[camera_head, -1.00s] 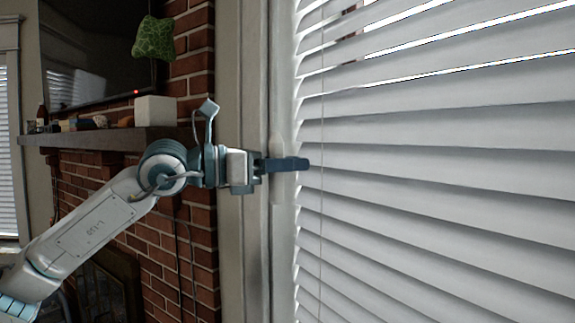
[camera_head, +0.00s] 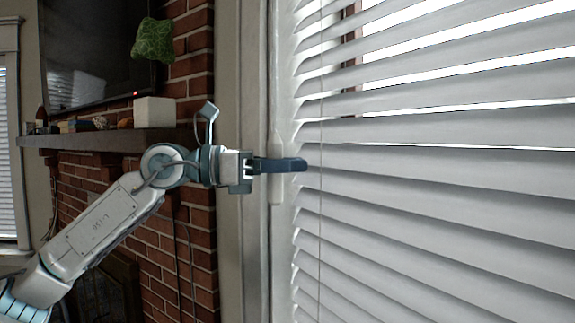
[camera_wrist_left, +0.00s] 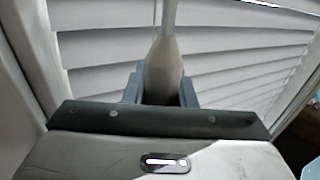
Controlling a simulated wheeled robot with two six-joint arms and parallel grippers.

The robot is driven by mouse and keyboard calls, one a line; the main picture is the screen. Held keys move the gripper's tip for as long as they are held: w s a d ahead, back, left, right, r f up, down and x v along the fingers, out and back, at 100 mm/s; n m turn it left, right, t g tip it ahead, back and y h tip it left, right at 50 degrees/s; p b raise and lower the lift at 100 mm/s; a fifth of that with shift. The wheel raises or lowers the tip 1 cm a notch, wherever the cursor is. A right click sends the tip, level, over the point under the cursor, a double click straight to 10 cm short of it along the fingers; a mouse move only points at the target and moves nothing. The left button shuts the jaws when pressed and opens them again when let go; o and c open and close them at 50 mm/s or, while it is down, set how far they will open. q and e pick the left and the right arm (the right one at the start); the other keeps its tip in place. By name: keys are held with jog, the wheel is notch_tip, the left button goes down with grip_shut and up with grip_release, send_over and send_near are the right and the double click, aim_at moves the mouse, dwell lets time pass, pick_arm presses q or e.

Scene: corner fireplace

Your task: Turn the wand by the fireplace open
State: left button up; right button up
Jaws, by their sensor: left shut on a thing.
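The wand (camera_head: 276,190) is a white rod hanging upright at the left edge of the window blinds (camera_head: 440,190), beside the brick fireplace. In the left wrist view the wand (camera_wrist_left: 163,68) widens into a thick handle between the two fingers of my left gripper (camera_wrist_left: 163,88). The upper slats are tilted with bright gaps between them; the lower slats lie closer together. My right gripper is in neither view.
A mantel shelf (camera_head: 90,141) with a white box (camera_head: 154,112) and small items juts out behind my left arm. A dark television (camera_head: 95,50) hangs above it. The window frame (camera_head: 241,60) stands close beside the gripper. A thin cord (camera_head: 321,200) hangs in front of the slats.

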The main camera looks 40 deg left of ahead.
pick_arm(q)
jog(key=shift+m+g+h, duration=0.3)
jog(key=shift+g+h, duration=0.1)
jog(key=shift+h, duration=0.1)
jog(key=shift+s+d+m+g+h+p, duration=0.15)
jog(key=shift+m+g+h+p, duration=0.2)
jog(key=shift+m+g+h, duration=0.8)
jog(key=shift+s+d+m+g+h+p, duration=0.1)
jog(key=shift+s+m+g+h+p, duration=0.2)
jog(key=shift+m+g, duration=0.9)
jog(key=shift+s+d+m+g+h+p, duration=0.1)
jog(key=shift+m+g+h+p, duration=0.45)
jog(key=shift+g, duration=1.1)
jog(key=shift+m+g+h, duration=0.3)
jog(key=o, duration=1)
